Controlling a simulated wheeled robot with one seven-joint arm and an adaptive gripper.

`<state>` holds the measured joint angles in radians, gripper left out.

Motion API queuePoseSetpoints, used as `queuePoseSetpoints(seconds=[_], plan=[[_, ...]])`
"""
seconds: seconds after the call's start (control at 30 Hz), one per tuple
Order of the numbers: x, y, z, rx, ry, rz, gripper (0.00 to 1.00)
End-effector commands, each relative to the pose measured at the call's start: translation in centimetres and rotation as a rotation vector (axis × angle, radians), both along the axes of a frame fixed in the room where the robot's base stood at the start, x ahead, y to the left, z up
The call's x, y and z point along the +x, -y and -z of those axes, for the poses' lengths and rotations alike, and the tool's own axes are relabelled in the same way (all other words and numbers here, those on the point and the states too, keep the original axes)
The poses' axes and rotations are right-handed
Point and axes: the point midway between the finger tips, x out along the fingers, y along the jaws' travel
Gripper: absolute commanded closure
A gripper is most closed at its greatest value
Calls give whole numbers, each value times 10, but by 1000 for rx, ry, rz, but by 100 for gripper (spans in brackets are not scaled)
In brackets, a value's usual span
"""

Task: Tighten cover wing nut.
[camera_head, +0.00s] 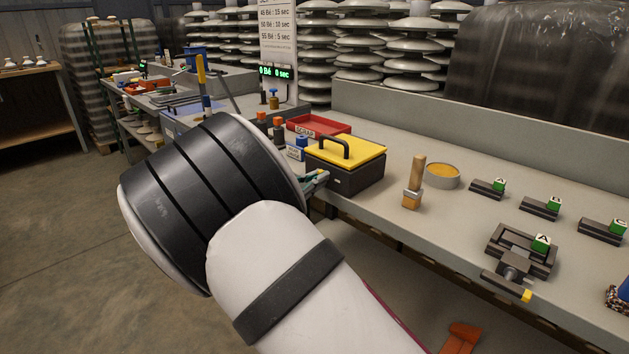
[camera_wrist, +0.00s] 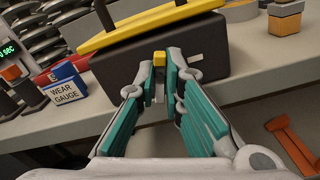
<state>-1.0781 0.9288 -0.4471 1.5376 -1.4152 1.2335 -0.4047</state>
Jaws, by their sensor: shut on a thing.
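The dark box with a yellow cover (camera_head: 348,150) and a black arched handle stands at the bench's front edge. In the wrist view its front face (camera_wrist: 190,62) fills the upper middle. My gripper (camera_wrist: 160,78) is in front of that face, its teal-padded fingers closed on a small yellow piece (camera_wrist: 159,58), which looks like the cover wing nut. The fingers hide most of it, so its turn angle cannot be read. In the head view only part of my gripper (camera_head: 318,179) shows, at the box's lower left; my arm hides the rest.
A blue wear gauge box (camera_wrist: 66,86) stands left of the dark box, with orange-topped pieces (camera_head: 262,119) and a red scrap tray (camera_head: 318,125) behind. A wooden-handled brush (camera_head: 413,183) and a round tin (camera_head: 442,175) stand to the right. An orange piece (camera_wrist: 292,145) lies below the bench.

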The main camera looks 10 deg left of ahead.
Motion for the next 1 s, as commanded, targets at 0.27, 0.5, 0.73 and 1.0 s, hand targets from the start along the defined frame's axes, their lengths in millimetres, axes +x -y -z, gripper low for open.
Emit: queuePoseSetpoints(seconds=[0.27,0.5,0.73,1.0], plan=[[1,3,0,207,165,1,100],[1,4,2,389,306,1,100],[0,5,3,561,440,1,100],[0,6,5,753,593,2,100]])
